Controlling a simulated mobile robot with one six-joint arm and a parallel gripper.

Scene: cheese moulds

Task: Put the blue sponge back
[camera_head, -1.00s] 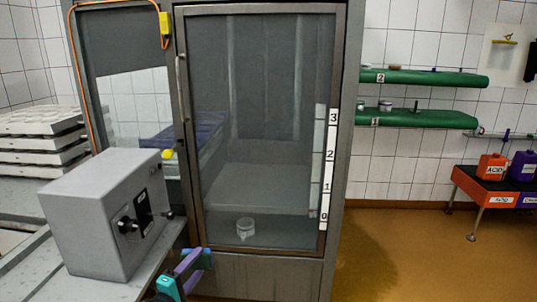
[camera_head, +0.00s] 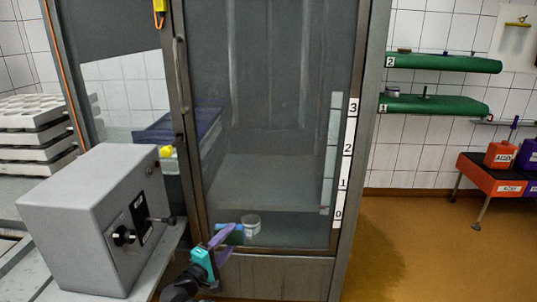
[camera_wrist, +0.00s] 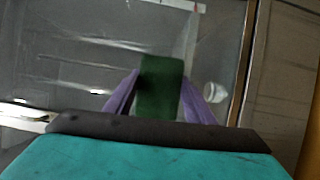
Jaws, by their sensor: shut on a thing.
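My gripper (camera_head: 225,243) is shut on the blue sponge (camera_head: 228,228), low in front of the glass-fronted cabinet (camera_head: 260,262). The sponge shows blue on top with a dark green side in the head view. In the wrist view the green face of the sponge (camera_wrist: 160,85) sits between the two purple fingers (camera_wrist: 160,100), and its blue part is hidden. The head view does not clearly show how far the sponge is from the glass.
A small white cup (camera_head: 251,224) shows at the cabinet's bottom. A grey control box (camera_head: 90,220) stands on the bench at left. Green wall shelves marked 1 (camera_head: 435,104) and 2 (camera_head: 445,62) are at right, above an orange-sided stand (camera_head: 490,178). Floor at right is clear.

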